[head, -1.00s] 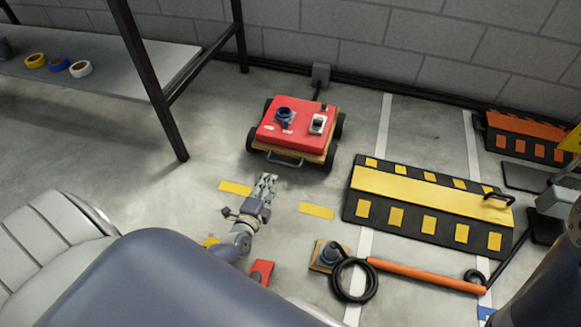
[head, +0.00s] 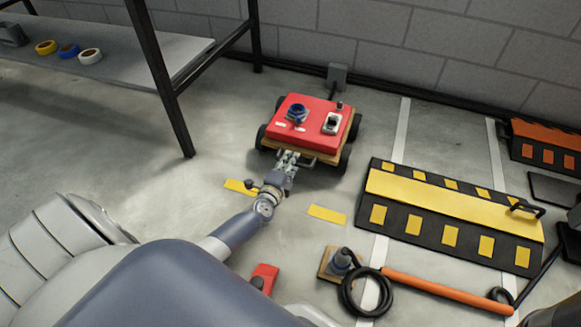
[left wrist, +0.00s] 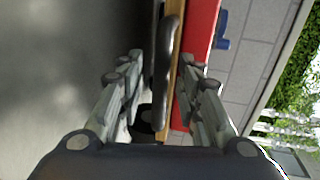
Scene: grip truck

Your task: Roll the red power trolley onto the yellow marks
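The red power trolley (head: 312,115) stands on dark wheels on the grey floor, with a blue socket and a grey switch on top. Its red side and wooden edge also show in the left wrist view (left wrist: 202,30). Two yellow marks, a left one (head: 240,187) and a right one (head: 327,214), lie on the floor in front of it. My left gripper (head: 288,157) is at the trolley's front. In the left wrist view, its fingers (left wrist: 162,68) are apart, with the dark handle bar (left wrist: 165,50) between and beyond them. My right gripper is out of view.
A yellow-and-black ramp (head: 440,205) lies to the right. An orange bar (head: 435,288), a coiled black cable (head: 366,290) and a red block (head: 265,277) lie nearer. A shelf with tape rolls (head: 90,57) stands left. The wall is behind the trolley.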

